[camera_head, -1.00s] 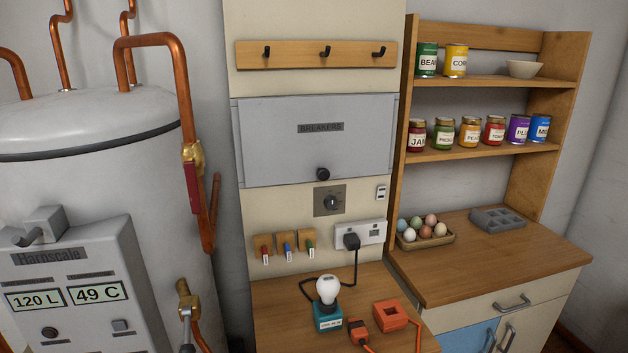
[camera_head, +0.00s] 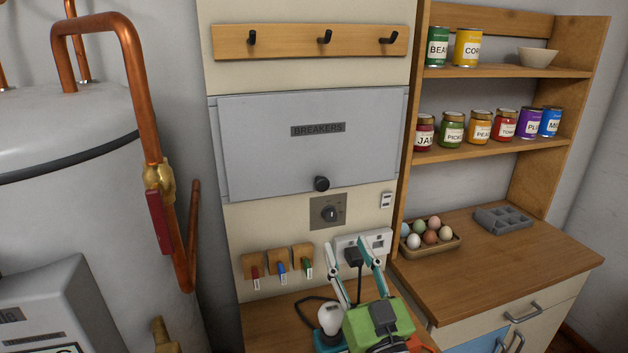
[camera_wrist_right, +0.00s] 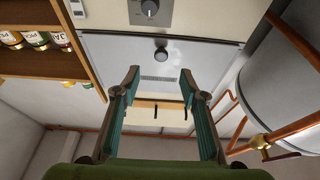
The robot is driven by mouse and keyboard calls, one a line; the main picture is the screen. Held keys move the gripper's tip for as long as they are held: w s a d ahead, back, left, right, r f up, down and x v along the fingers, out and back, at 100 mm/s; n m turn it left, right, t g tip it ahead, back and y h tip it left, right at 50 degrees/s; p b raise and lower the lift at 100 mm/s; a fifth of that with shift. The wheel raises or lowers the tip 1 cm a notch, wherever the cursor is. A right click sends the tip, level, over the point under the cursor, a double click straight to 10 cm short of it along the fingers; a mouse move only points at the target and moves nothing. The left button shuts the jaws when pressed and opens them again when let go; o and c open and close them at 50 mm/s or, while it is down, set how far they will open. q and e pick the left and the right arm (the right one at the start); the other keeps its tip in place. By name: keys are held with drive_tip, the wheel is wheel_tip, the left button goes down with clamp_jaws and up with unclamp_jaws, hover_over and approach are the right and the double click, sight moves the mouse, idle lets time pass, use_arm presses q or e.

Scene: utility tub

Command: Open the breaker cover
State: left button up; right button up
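The grey breaker cover (camera_head: 270,155) is shut flat on the cream panel, with a "BREAKERS" label and a round black knob (camera_head: 321,184) at its lower edge. My right gripper (camera_head: 350,262) is in front of the lower panel, below the knob and apart from it, fingers pointing up. In the right wrist view the right gripper (camera_wrist_right: 158,82) is open and empty; the breaker cover (camera_wrist_right: 205,53) and its knob (camera_wrist_right: 160,54) show beyond and between the fingers. My left gripper is not in view.
A rotary switch (camera_head: 329,212) sits below the cover. Keys hang on small wooden blocks (camera_head: 278,260). A plug is in the white outlet (camera_head: 378,240). A bulb (camera_head: 331,319) stands on the small table. A boiler with copper pipes (camera_head: 137,90) is at left, a shelf (camera_head: 490,150) at right.

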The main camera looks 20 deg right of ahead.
drive_tip(key=w+r, duration=0.2)
drive_tip(key=p, duration=0.3)
approach(323, 185)
drive_tip(key=w, duration=0.1)
drive_tip(key=shift+t, duration=0.3)
drive_tip(key=p+x, duration=0.1)
drive_tip(key=x, duration=0.5)
drive_tip(key=shift+w, duration=0.15)
drive_tip(key=shift+w+r, duration=0.2)
drive_tip(key=shift+w, duration=0.25)
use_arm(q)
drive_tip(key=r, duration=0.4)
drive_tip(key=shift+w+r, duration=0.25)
use_arm(e)
drive_tip(key=shift+w, duration=0.15)
clamp_jaws()
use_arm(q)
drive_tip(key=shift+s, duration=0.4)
